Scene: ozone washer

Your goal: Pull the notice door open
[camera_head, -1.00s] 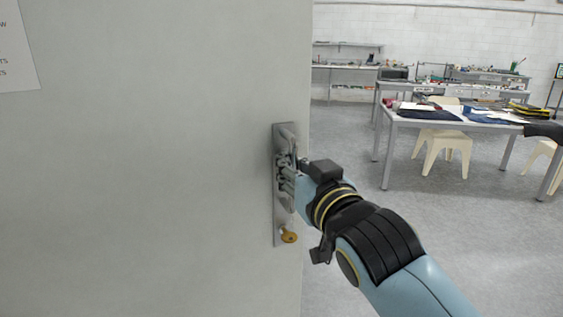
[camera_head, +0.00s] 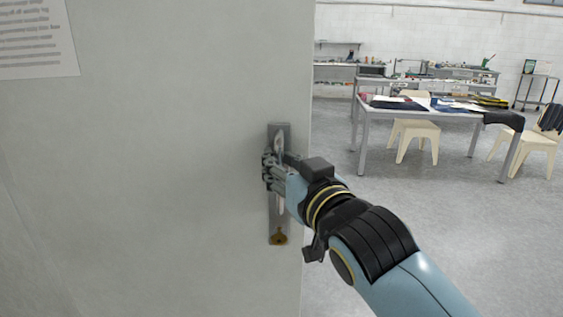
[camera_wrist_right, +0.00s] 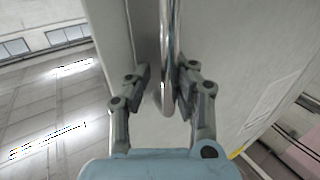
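The notice door (camera_head: 170,190) is a large pale grey panel filling the left of the head view, with a printed notice (camera_head: 35,38) at upper left. Its metal handle (camera_head: 279,145) is upright on a plate near the door's right edge. A brass lock piece (camera_head: 279,238) sits below it. My right gripper (camera_head: 272,172) is at the handle. My left gripper is not in view.
The room shows beyond the door's right edge. Shelves line the white brick wall. The grey floor (camera_head: 440,210) right of the door is clear.

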